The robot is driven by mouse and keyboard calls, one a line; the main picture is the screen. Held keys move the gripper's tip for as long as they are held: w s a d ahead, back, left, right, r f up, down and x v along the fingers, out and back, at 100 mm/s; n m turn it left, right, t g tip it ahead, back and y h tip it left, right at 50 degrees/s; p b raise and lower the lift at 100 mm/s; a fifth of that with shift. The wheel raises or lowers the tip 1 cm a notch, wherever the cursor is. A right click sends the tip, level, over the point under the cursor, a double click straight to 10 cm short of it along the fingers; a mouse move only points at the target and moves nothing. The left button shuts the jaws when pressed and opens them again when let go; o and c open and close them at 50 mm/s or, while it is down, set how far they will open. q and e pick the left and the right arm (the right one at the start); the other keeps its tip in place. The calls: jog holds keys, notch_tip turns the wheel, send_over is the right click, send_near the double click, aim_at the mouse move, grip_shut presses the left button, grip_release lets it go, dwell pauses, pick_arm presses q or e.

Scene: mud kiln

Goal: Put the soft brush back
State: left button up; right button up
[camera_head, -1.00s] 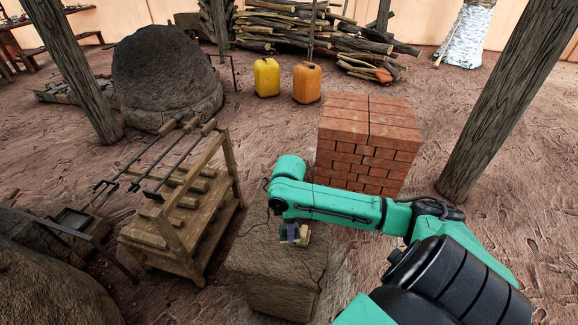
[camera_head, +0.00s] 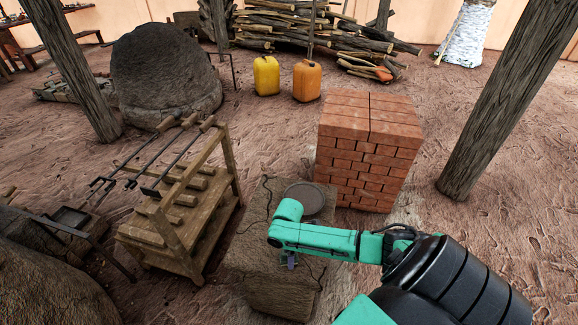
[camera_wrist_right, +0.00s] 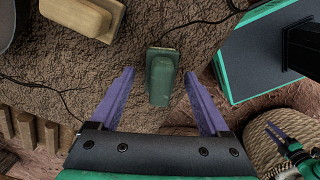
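My right gripper (camera_wrist_right: 163,95) has its purple fingers open above a rough stone block (camera_head: 262,275). A green block-shaped piece with a pale base (camera_wrist_right: 161,76) lies between the fingers, with a gap on both sides. A tan wooden block-shaped piece (camera_wrist_right: 85,14) lies farther off at upper left in the wrist view. Which of the two is the soft brush I cannot tell. Both are hidden by my arm in the head view, where one purple finger (camera_head: 290,260) shows. My left gripper (camera_wrist_right: 270,130) shows small at lower right in the wrist view, its fingers apart.
A dark round disc (camera_head: 305,196) lies on the stone block's back part. A wooden rack (camera_head: 190,215) with long tools stands at left, and a red brick stack (camera_head: 365,150) behind right. A wooden post (camera_head: 505,100) stands at right.

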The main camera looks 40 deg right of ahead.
jog(key=shift+r, duration=0.1)
notch_tip(320, 180, up, 12)
jog(key=p, duration=0.2)
dwell(0.7)
